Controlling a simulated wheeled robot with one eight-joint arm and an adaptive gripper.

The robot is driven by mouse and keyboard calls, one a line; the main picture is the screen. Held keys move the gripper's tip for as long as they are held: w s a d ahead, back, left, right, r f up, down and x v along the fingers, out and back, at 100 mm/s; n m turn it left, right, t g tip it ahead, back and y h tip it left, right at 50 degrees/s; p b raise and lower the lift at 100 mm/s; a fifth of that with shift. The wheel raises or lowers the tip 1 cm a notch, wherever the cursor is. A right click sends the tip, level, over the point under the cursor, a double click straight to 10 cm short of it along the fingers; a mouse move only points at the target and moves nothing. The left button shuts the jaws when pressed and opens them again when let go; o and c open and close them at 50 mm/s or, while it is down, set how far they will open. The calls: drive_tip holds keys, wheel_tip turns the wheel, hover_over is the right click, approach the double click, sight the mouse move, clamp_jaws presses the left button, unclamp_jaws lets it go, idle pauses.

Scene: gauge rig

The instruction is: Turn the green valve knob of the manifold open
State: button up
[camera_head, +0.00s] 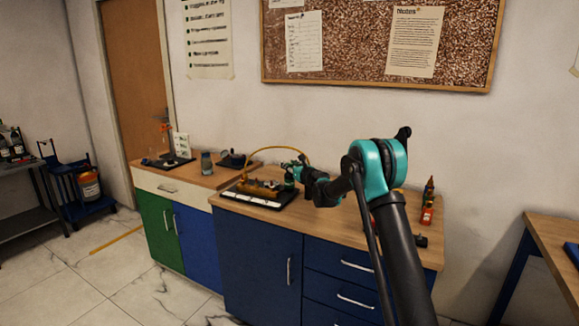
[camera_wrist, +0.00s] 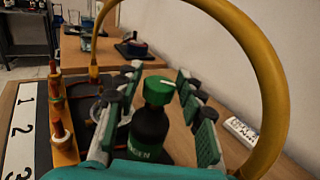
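The green knob (camera_wrist: 159,91) sits on top of a black upright body (camera_wrist: 150,132) in the wrist view. A white mark on the knob's top points to the right. The body has a green label ending in "EN"; the rest is hidden. My gripper (camera_wrist: 158,78) is open, with a finger on each side of the knob and a visible gap on both sides. In the head view my gripper (camera_head: 290,174) is at the right end of the manifold (camera_head: 258,188), which sits on a dark base with white labels; the knob is mostly hidden there.
A yellow hose (camera_wrist: 262,70) arches over the knob and down on the right. Other fittings (camera_wrist: 60,120) stand at the left beside a white strip numbered 1, 2, 3. A white remote-like object (camera_wrist: 242,132) lies on the right. The wooden counter (camera_head: 330,226) has bare room in front.

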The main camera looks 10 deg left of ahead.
drive_tip(key=shift+o, duration=0.7)
wheel_tip(320, 180, up, 10)
idle(0.4)
